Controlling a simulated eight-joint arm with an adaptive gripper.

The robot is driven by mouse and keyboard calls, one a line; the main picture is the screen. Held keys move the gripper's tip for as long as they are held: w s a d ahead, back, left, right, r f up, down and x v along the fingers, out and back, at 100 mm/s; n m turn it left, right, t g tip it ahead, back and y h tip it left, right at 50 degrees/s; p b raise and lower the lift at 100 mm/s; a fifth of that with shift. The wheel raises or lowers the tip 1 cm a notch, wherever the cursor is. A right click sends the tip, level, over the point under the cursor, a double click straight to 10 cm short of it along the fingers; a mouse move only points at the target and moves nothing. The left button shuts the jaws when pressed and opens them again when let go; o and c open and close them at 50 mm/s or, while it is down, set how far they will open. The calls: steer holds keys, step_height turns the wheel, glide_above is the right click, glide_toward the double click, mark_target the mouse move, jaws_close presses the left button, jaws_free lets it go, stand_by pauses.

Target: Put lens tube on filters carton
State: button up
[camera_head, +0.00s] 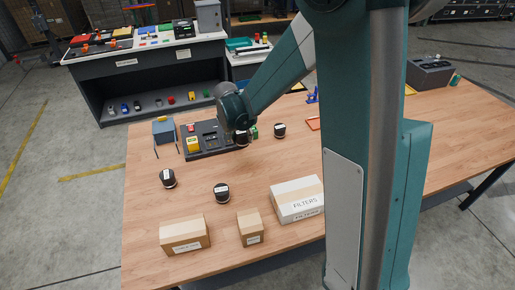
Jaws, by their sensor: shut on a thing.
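The filters carton (286,199) is a white box with a tan tape strip, marked FILTERS, at the front middle of the wooden table. My gripper (241,132) is over the back of the table, pointing down, behind and left of the carton. It is shut on a dark lens tube (243,139); the fingers are small and partly hidden. I cannot tell whether this tube touches anything below. Similar dark tubes with white labels stand apart on the table: one at left (168,179), one at front (221,193), one right of my gripper (280,131).
Two brown cartons, a wide one (185,236) and a small one (250,228), stand at the front edge. A dark tray (208,153) with coloured parts and a blue-grey box (163,131) are at the back left. My arm hides the table right of the filters carton.

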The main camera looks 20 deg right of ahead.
steer(key=shift+s+d, duration=0.1)
steer(key=s+d+r+m+g+h+p, duration=0.1)
steer(key=s+d+r+m, duration=0.2)
steer(key=s+d, duration=0.35)
steer(key=s+d+r+m+g+p, duration=0.1)
steer(key=s+d+r+m, duration=0.15)
steer(key=s, duration=0.75)
steer(key=r+m+g, duration=0.1)
steer(key=r+m, duration=0.1)
steer(key=m, duration=0.2)
glide_above(305, 192)
steer(key=a, duration=0.2)
steer(key=shift+d+f+h, duration=0.1)
steer(key=shift+d+h, duration=0.05)
steer(key=shift+h, duration=0.25)
steer(key=shift+f, duration=0.15)
steer(key=shift+f, duration=2.75)
steer(key=shift+f+b, duration=0.5)
steer(key=shift+f, duration=1.6)
steer(key=shift+f, duration=0.15)
